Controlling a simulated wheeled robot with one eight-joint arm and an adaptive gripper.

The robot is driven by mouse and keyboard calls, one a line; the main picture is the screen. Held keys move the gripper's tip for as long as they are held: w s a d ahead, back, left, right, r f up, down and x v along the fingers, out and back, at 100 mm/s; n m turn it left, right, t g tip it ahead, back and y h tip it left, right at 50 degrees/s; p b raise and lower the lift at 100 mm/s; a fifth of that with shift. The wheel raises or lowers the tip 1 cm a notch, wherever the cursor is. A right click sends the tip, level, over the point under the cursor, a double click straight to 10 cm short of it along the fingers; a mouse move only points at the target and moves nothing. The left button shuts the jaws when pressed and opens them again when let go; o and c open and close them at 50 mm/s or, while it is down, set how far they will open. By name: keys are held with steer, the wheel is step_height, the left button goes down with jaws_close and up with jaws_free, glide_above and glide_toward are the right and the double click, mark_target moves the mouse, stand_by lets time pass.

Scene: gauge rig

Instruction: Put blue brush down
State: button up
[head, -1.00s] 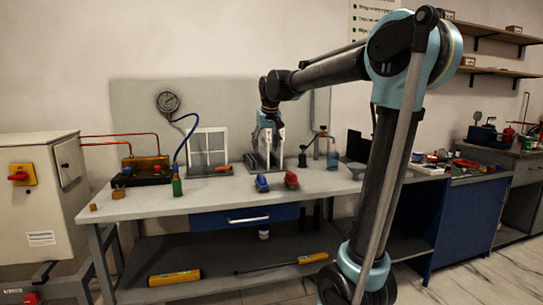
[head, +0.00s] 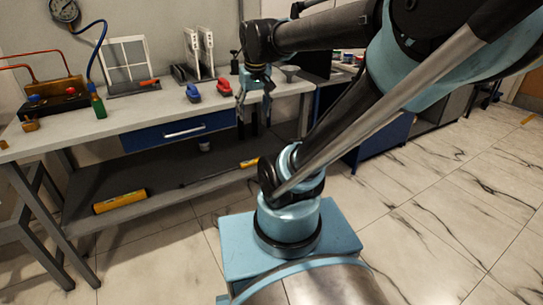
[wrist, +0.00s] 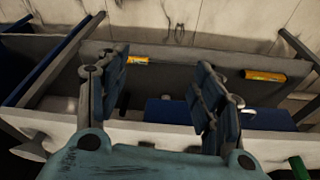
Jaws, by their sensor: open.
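Neither brush can be made out in the wrist view.
A green bottle (head: 97,102) stands left on the bench, and a funnel (head: 290,73) stands right of my gripper. White upright plates (head: 199,54) stand behind the brushes. A yellow level (head: 120,201) lies on the lower shelf. The floor in front is clear.

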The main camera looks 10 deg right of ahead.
steer(key=s+d+f+m, duration=0.1)
steer(key=s+d+f, duration=0.2)
steer(key=s+f, duration=0.8)
steer(key=shift+s+d+f+g, duration=0.2)
steer(key=shift+d+f+g, duration=0.05)
steer(key=shift+f+g, duration=0.2)
steer(key=shift+w+f, duration=0.2)
steer(key=shift+w, duration=0.3)
steer(key=shift+o, duration=0.5)
